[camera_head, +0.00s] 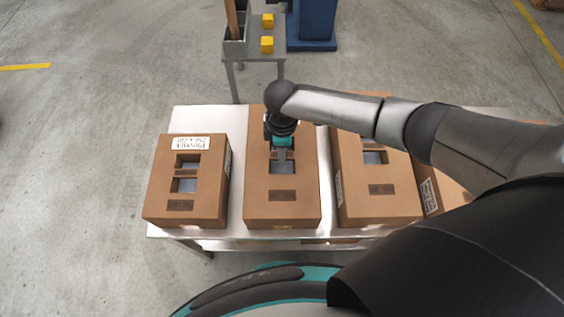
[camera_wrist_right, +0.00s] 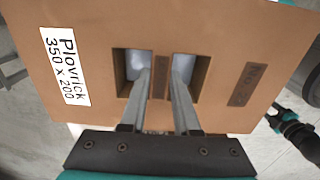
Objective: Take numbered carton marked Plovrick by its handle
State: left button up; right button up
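A brown carton (camera_head: 283,208), second from the left on the table, sits beneath my right gripper (camera_head: 282,143). In the right wrist view it (camera_wrist_right: 215,115) shows a white label reading "Plovrick 350 x 200" (camera_wrist_right: 65,66). Two top openings flank a narrow handle strip (camera_wrist_right: 161,75). My right gripper's fingers (camera_wrist_right: 161,72) reach into the openings, one on each side of the strip. Whether they press on it is unclear. In the head view my arm hides that label. What appears to be my left gripper (camera_wrist_right: 272,121) shows small at the wrist view's right, its fingers unclear.
A carton (camera_head: 185,217) with a white label stands left, a gap apart. A third carton (camera_head: 380,205) stands close on the right, and another (camera_head: 437,190) is partly behind my arm. They share a pale table (camera_head: 235,215). A small stand (camera_head: 278,45) with yellow blocks is behind.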

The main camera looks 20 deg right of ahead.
grip_shut()
dwell(0.8)
